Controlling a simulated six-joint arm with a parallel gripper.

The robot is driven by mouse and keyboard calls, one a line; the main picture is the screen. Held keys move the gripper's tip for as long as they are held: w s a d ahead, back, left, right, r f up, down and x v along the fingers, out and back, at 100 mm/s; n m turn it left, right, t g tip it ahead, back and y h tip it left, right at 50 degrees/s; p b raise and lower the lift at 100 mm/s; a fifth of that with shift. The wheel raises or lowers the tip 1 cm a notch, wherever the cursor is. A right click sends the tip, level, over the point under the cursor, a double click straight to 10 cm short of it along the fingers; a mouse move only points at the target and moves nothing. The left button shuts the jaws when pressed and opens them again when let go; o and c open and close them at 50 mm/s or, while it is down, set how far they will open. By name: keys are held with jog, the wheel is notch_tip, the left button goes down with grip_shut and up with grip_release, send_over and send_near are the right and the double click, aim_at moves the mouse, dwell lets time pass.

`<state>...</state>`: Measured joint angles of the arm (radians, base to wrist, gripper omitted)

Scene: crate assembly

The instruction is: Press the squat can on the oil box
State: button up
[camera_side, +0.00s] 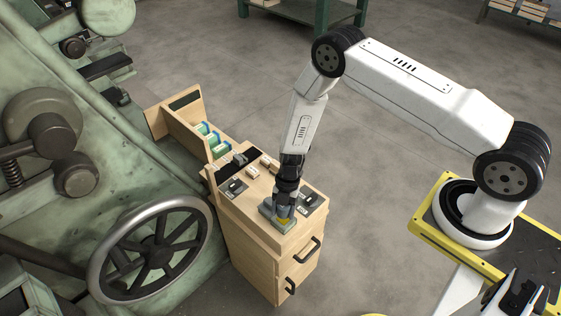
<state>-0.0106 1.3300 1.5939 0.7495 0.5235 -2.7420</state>
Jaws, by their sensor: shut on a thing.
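My gripper (284,212) points down over the front part of the wooden cabinet's top. It is shut on a small yellowish thing (284,219), which I take to be the squat can; the fingers hide most of it. A grey-green block (267,208), which may be the oil box, sits right under and beside the fingertips. The can appears to be at or just above this block; I cannot tell whether they touch.
The wooden cabinet (250,240) has dark handles on its front. Small metal parts (311,200) and (236,187) lie on dark pads on its top. Green and white boxes (213,142) stand in the rear tray. A green machine with a handwheel (152,248) stands close on the left.

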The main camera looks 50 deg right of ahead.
aim_at(282, 208)
jog(key=shift+r, duration=2.3)
jog(key=shift+a, duration=0.15)
